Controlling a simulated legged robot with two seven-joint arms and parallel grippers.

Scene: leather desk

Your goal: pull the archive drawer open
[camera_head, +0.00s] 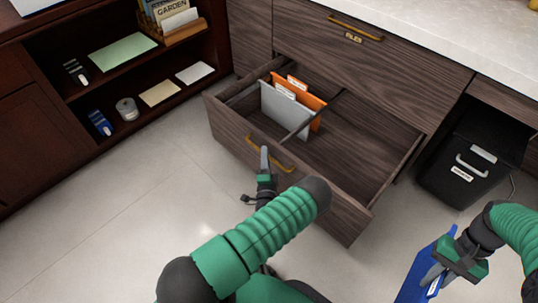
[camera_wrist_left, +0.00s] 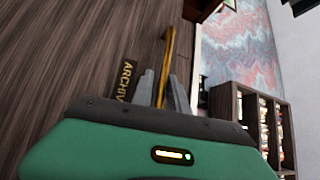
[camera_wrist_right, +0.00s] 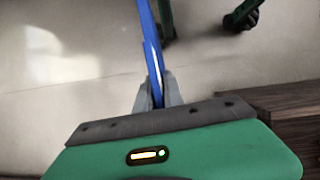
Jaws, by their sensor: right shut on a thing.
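The archive drawer (camera_head: 350,212), of dark wood grain, stands pulled well out of the cabinet. Its brass handle (camera_head: 283,160) is on the front, and its label (camera_wrist_left: 126,80) reads "ARCHIV", cut off, in the left wrist view. My left gripper (camera_head: 264,160) is at the handle's left part. In the left wrist view its fingers (camera_wrist_left: 163,95) stand apart on either side of the brass handle (camera_wrist_left: 168,60). My right gripper (camera_head: 436,272) is shut on a blue folder (camera_head: 418,275), held at the lower right; it shows edge-on in the right wrist view (camera_wrist_right: 151,45).
Inside the drawer are a grey folder (camera_head: 284,110) and orange folders (camera_head: 310,100) by dividers; its right part is empty. A closed drawer (camera_head: 350,50) is above. A black bin (camera_head: 465,155) stands right. A dark shelf (camera_head: 100,147) is at left. The floor between is clear.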

